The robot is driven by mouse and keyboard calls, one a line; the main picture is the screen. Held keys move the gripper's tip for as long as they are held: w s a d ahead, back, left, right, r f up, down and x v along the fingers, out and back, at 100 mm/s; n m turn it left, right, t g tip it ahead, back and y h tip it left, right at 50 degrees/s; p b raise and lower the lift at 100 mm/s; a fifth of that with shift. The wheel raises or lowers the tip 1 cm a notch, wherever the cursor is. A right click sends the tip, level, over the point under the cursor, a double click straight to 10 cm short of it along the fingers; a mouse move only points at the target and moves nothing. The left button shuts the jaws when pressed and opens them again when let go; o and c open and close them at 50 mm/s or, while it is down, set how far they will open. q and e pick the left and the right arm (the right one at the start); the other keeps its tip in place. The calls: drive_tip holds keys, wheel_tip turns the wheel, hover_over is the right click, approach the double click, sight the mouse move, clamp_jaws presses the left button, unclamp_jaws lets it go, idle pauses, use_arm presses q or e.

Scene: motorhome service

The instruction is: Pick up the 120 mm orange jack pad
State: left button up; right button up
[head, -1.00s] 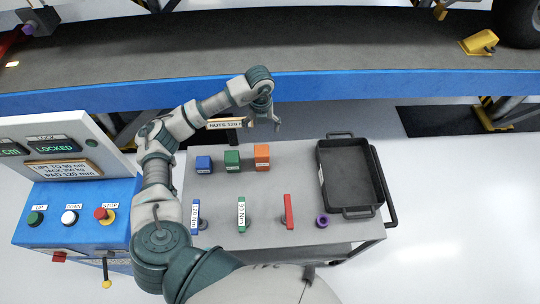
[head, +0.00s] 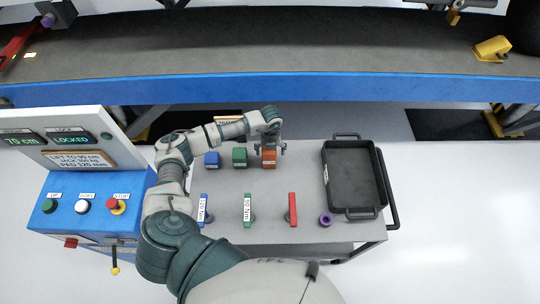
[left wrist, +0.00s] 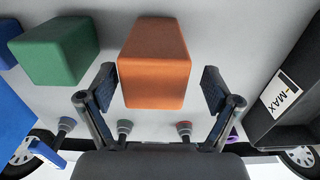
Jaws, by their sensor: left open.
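The orange jack pad (head: 269,158) is a block at the right end of a row of three on the grey cart top. In the left wrist view the orange pad (left wrist: 155,62) stands between the two fingers of my left gripper (left wrist: 159,88), with a gap visible at the right finger and the left finger close to its side. My left gripper (head: 270,147) is open at the pad and partly covers it in the head view. The green block (head: 240,157) and the blue block (head: 212,160) stand to its left. My right gripper is not in view.
A black tray (head: 327,190) sits on the cart's right side. Blue, green and red-handled tools (head: 293,208) and a purple ring (head: 326,220) lie along the front. The control panel (head: 75,205) stands left. The blue lift edge (head: 300,86) runs behind.

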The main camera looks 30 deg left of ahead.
use_arm(q)
drive_tip(key=shift+a+f, duration=0.2)
drive_tip(key=shift+a, duration=0.35)
drive_tip(key=c, duration=1.3)
drive_tip(key=shift+c, duration=1)
drive_tip(key=shift+d, duration=0.25)
